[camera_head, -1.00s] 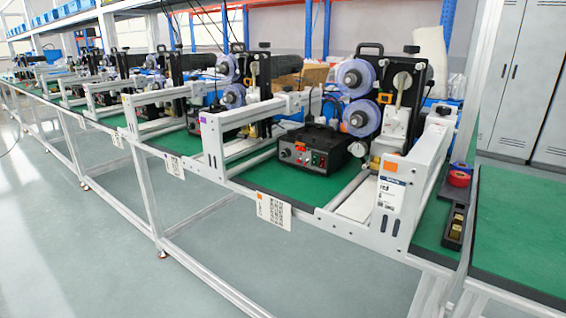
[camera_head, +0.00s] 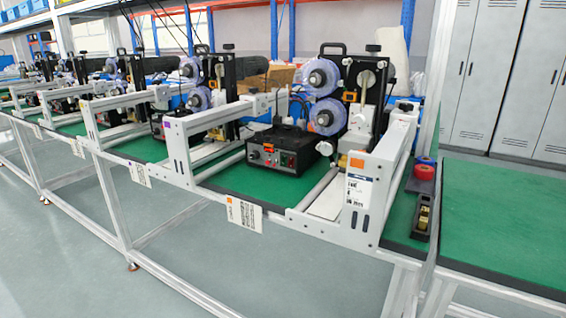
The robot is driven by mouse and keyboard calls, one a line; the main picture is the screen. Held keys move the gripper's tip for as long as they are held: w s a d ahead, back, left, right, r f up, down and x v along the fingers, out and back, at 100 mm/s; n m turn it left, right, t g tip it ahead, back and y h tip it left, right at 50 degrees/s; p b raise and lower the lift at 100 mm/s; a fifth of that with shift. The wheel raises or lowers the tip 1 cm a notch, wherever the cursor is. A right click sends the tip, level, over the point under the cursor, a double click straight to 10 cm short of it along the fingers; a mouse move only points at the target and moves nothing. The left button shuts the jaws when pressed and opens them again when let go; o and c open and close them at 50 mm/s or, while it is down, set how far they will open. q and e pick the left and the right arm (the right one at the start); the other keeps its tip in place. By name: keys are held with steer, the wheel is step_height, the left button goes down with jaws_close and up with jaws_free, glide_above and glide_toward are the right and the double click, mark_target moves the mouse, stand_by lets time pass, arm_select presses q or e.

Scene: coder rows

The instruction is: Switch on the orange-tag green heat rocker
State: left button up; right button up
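The nearest coder station carries orange tags: one on its white end frame (camera_head: 375,180), one on the code label (camera_head: 244,213) at the bench's front edge, and an orange mark on its control box. The black control box (camera_head: 296,148) sits on the green mat between the rails. Its front panel has knobs, and small green and red parts at the right. The green heat rocker (camera_head: 284,160) is too small to tell whether it is on or off. Neither of my grippers is in view.
More coder stations run back to the left along the bench (camera_head: 244,182). A bare green table (camera_head: 505,215) stands at right, grey lockers (camera_head: 490,75) behind. The floor in front is clear.

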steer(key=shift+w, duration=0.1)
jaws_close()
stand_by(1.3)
